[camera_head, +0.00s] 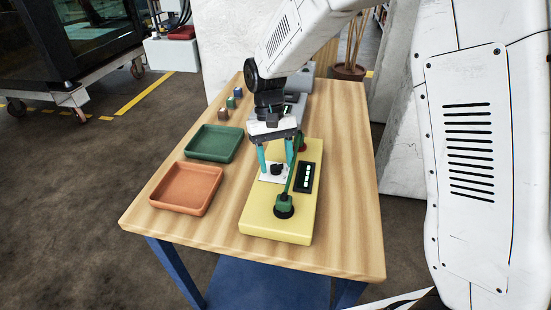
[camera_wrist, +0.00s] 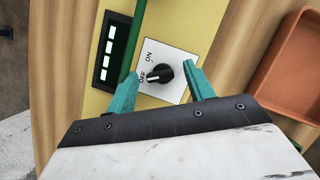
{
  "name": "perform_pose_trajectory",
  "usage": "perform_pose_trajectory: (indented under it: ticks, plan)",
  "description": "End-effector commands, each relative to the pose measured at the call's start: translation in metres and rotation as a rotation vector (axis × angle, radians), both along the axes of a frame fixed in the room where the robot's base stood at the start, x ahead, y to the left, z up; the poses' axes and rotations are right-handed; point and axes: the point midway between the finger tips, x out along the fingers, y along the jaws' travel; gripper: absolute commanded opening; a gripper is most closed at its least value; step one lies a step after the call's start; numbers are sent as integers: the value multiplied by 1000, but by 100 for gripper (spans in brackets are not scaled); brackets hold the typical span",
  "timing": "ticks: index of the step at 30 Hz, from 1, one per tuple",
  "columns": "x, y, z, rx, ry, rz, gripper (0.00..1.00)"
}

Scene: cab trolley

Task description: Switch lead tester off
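The lead tester is a yellow box (camera_head: 262,224) on the wooden table; it also fills the middle of the wrist view (camera_wrist: 92,18). Its black rotary knob (camera_wrist: 160,73) sits on a white plate (camera_wrist: 176,57) marked ON and OFF. The knob's white mark points left, toward OFF. A strip of several lit segments (camera_wrist: 109,49) glows beside it; the strip also shows in the head view (camera_head: 307,177). My gripper (camera_head: 277,167) is over the plate, its teal fingers (camera_wrist: 163,84) apart on either side of the knob, with visible gaps. Contact is not seen.
A green bar or lead (camera_head: 293,176) runs along the tester close beside my gripper. A green tray (camera_head: 213,157) and an orange tray (camera_head: 186,208) lie to the left. Small blocks (camera_head: 230,102) stand behind them. The table's front right is clear.

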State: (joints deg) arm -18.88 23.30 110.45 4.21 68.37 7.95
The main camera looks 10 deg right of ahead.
Motion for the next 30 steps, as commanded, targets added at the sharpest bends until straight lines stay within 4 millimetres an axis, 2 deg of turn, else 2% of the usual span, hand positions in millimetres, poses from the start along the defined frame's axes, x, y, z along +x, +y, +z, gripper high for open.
perform_pose_trajectory:
  ticks: [5,15,19,30]
  plan:
    - [2,0,4,0,0,-1,53]
    - [23,3,53,0,-3,0,53]
    - [28,4,66,0,-1,0,53]
    - [30,4,72,0,0,0,53]
